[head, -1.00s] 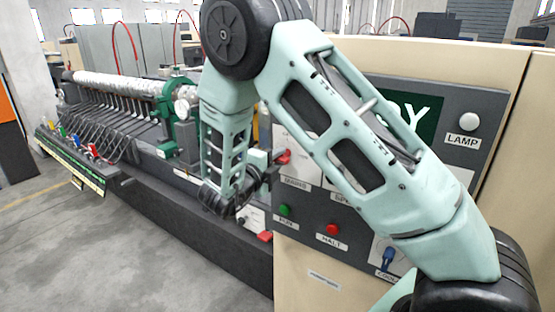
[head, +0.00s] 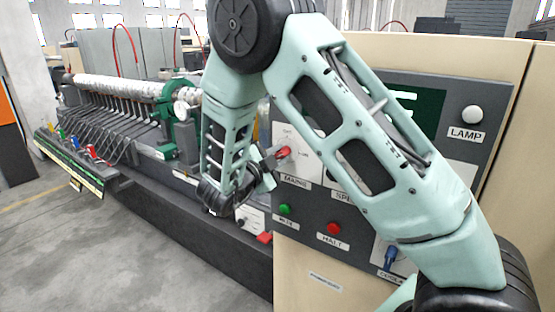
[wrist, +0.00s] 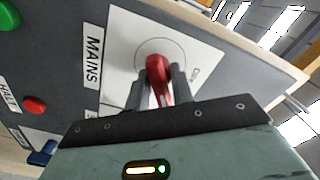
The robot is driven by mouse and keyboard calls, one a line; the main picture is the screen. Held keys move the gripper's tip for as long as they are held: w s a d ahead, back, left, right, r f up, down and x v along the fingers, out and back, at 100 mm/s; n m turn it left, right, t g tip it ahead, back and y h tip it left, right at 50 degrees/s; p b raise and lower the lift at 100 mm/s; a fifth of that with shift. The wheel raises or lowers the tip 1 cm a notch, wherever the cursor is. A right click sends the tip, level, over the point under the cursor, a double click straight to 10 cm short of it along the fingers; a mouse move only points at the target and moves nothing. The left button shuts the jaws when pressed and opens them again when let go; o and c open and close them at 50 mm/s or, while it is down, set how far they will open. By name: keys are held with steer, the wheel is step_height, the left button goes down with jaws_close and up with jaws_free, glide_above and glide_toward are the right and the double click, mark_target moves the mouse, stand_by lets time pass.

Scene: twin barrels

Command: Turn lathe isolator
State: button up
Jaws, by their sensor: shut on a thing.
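The lathe isolator is a red rotary handle (head: 284,152) on a white plate (head: 305,148) marked MAINS, on the grey control panel. In the wrist view the red handle (wrist: 157,66) stands between the two dark fingers of my gripper (wrist: 158,88), inside a thin circle on the plate. My gripper (head: 271,162) is shut on the handle and reaches it from the left in the head view. An ON mark (wrist: 195,74) shows beside the right finger. The fingers hide part of the handle and plate.
Below the plate are a green button (head: 285,210) and a red HALT button (head: 333,228). A blue handle (head: 390,257) sits lower right and a white LAMP button (head: 471,114) upper right. The lathe bed runs left. My arm covers part of the panel and its screen.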

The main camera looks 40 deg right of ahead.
steer(key=n+p, duration=0.1)
steer(key=n, duration=0.4)
steer(key=shift+n, duration=0.3)
steer(key=n+p, duration=0.2)
steer(key=n, duration=0.3)
steer(key=shift+n, duration=0.3)
steer(key=shift+f, duration=0.1)
steer(key=o, duration=0.8)
steer(key=shift+a, duration=0.1)
steer(key=shift+b+v, duration=3.55)
steer(key=shift+v, duration=5.15)
